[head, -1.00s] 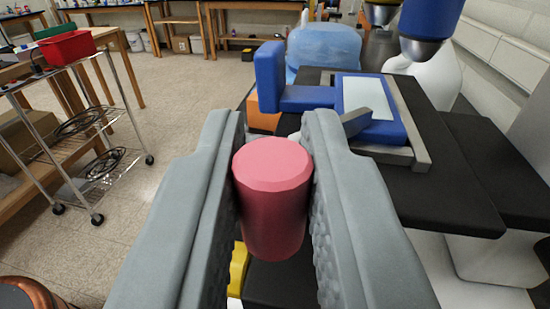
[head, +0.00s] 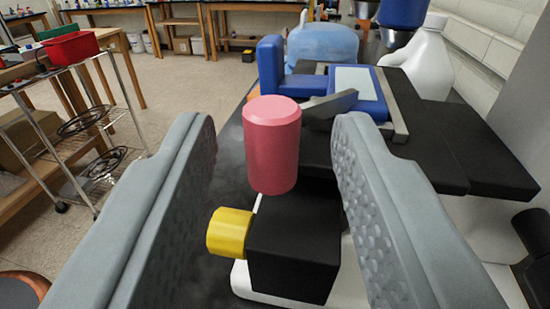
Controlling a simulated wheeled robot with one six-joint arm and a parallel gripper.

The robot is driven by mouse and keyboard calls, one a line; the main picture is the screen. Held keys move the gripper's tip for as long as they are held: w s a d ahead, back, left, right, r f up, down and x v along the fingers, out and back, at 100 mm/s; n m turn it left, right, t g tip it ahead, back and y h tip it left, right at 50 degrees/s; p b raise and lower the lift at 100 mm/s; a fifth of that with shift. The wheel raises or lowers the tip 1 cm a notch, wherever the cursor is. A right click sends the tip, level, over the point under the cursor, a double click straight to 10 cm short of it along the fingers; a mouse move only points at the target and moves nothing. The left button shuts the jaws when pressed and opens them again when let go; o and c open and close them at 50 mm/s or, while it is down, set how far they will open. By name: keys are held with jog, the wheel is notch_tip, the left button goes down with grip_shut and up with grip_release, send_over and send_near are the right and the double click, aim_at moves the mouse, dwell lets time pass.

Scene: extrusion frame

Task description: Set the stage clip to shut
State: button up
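A microscope-like device with a black stage (head: 440,150) stands ahead and to the right. On the stage lies a blue holder (head: 372,105) with a pale slide-like plate (head: 353,79). A grey lever (head: 333,106), which looks like the stage clip, angles towards the plate; whether it is open or shut is hard to tell. A pink cylindrical knob (head: 272,150) stands upright at a black block (head: 293,250), partly covering the view towards the lever. My gripper (head: 275,125) is open and empty, with its fingers to either side of the knob and clear of it.
A yellow knob (head: 229,232) sticks out left from the black block. A blue upright block (head: 270,66) stands at the stage's left. A dark blue cylinder (head: 403,12) hangs above. A wire cart (head: 70,135) with a red bin (head: 67,47) stands left; open floor lies between.

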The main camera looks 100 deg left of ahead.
jog(key=v, duration=1.4)
jog(key=shift+d, duration=0.3)
jog(key=s+a+r+m+t+h, duration=0.2)
jog(key=s+a+r+m+t, duration=0.35)
jog(key=m, duration=0.25)
jog(key=s+r+m+t+h, duration=0.2)
jog(key=s+m+t+h, duration=0.35)
jog(key=s, duration=0.55)
jog(key=s+d+f+m+t+h, duration=0.2)
jog(key=s+f, duration=0.3)
jog(key=s, duration=0.9)
jog(key=s+d+f+m+t+h, duration=0.2)
jog(key=s+d+f+t+h, duration=0.2)
jog(key=s, duration=1)
jog(key=s+d+f+m+t+h, duration=0.3)
jog(key=s+f, duration=0.5)
jog(key=s, duration=0.7)
jog(key=shift+d+t+h, duration=0.35)
jog(key=shift+t+h, duration=0.2)
jog(key=shift+t, duration=0.05)
